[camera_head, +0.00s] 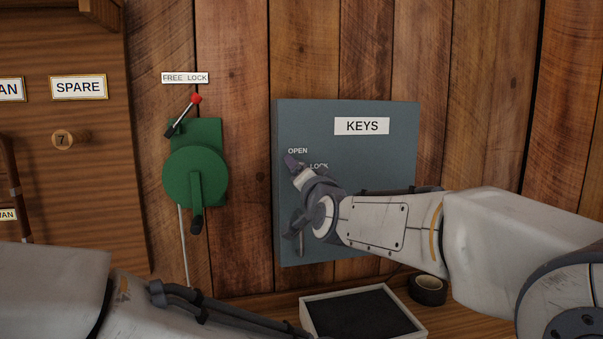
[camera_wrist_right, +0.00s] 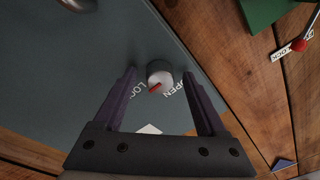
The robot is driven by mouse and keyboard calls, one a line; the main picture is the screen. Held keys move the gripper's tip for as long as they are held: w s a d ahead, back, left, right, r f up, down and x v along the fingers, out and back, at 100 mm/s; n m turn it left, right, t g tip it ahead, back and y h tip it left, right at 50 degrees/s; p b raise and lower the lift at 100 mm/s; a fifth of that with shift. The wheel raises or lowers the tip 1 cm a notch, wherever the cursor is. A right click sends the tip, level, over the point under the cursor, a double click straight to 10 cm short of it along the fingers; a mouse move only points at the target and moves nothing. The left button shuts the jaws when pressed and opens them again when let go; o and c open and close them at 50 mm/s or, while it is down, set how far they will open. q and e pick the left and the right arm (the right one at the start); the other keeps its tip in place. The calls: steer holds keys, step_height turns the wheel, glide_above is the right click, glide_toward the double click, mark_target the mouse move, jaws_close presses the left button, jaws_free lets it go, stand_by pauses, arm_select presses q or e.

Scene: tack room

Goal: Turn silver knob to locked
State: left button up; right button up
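The grey key cabinet (camera_head: 345,112) hangs on the wood wall, labelled KEYS, with OPEN and LOCK lettering on its door. In the right wrist view the silver knob (camera_wrist_right: 159,73) shows on the door, with a red pointer mark (camera_wrist_right: 155,87). The mark slants toward the LOCK side of the lettering; its exact setting is hard to tell. My right gripper (camera_wrist_right: 160,76) is open, its fingers on either side of the knob with gaps. In the head view my right gripper (camera_head: 297,167) hides the knob. My left gripper is out of view.
A green crank device (camera_head: 180,178) with a red-tipped lever (camera_head: 196,99) is left of the cabinet. Below are a dark-lined white tray (camera_head: 309,318) and a black tape roll (camera_head: 428,289). A door handle (camera_head: 300,241) is beneath my right gripper.

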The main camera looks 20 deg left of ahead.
steer(key=b+v, duration=0.2)
steer(key=v, duration=0.8)
steer(key=shift+s, duration=0.15)
steer(key=shift+d+f, duration=0.15)
steer(key=shift+d, duration=0.05)
